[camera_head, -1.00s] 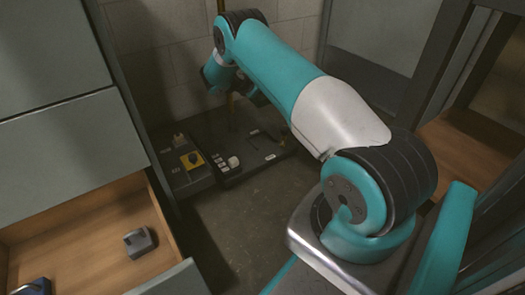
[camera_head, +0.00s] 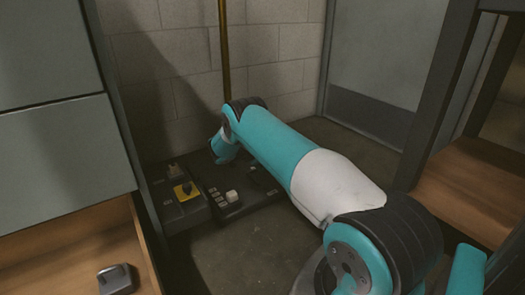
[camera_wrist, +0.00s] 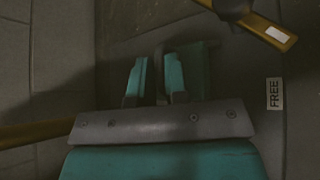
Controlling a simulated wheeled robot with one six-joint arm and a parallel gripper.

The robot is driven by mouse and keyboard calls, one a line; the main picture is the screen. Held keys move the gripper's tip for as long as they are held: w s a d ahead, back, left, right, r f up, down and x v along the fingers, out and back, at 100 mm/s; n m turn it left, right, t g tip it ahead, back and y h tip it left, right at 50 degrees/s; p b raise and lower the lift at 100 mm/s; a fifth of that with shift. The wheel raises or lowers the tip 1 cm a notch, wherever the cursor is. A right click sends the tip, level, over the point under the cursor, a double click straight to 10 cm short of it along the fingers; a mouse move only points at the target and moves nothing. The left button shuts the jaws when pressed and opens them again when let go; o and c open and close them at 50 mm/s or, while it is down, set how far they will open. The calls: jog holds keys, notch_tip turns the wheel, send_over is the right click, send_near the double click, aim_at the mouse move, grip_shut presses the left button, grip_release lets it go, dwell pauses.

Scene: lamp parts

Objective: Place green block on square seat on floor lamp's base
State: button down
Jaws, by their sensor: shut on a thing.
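The lamp's base (camera_head: 241,207) is a dark, low platform on the floor by the back wall, with a brass pole (camera_head: 224,50) rising behind my arm. In the wrist view my gripper (camera_wrist: 156,82) has its two teal fingers shut on a dark handle-like part. A dark green block (camera_wrist: 203,62) shows beside and behind the right finger and seems to belong to that part. The base surface with a FREE label (camera_wrist: 274,93) lies to its right. In the head view my arm hides the gripper tips and block. The square seat cannot be made out.
A yellow plate with a black knob (camera_head: 187,191) and a white block (camera_head: 232,196) sit on the left part of the base. An open drawer at lower left holds a grey block (camera_head: 116,279). A wooden shelf (camera_head: 465,180) stands at right.

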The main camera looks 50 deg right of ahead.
jog(key=shift+w+f+b, duration=0.1)
jog(key=shift+f+b, duration=1.5)
jog(key=shift+f, duration=0.6)
jog(key=c, duration=1.1)
grip_release()
jog(key=shift+f, duration=0.1)
